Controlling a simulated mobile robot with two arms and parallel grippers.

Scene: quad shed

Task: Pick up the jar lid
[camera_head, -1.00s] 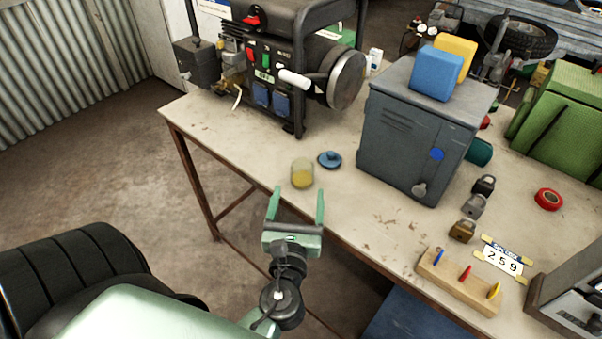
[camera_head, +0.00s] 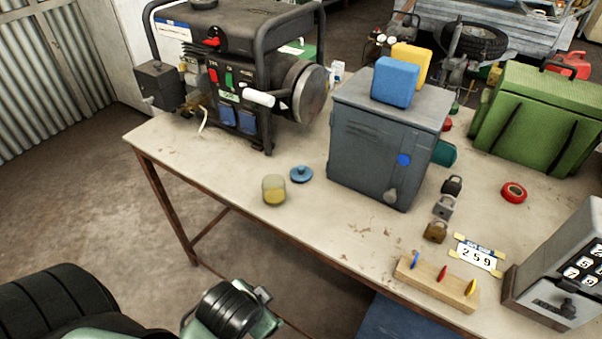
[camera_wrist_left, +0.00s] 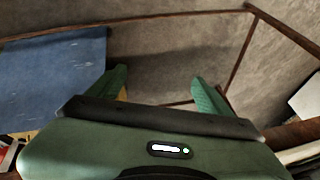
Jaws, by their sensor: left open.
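The blue jar lid (camera_head: 301,175) has a small knob on top and lies flat on the workbench (camera_head: 235,180). A short glass jar (camera_head: 273,190) with yellowish contents stands just to its left and nearer the front edge; the two look apart. My left gripper (camera_wrist_left: 160,88) is open and empty in the left wrist view, with floor and bench frame beyond its fingers. In the head view, its arm is at the bottom, in front of the bench and away from the lid; its fingertips are not clear there. My right gripper is not in view.
A generator (camera_head: 235,90) stands behind the jar and lid. A grey metal cabinet (camera_head: 370,150) stands to their right. Several padlocks (camera_head: 444,206), a wooden block (camera_head: 437,284) and red tape (camera_head: 513,192) lie farther right. The bench front left of the jar is clear.

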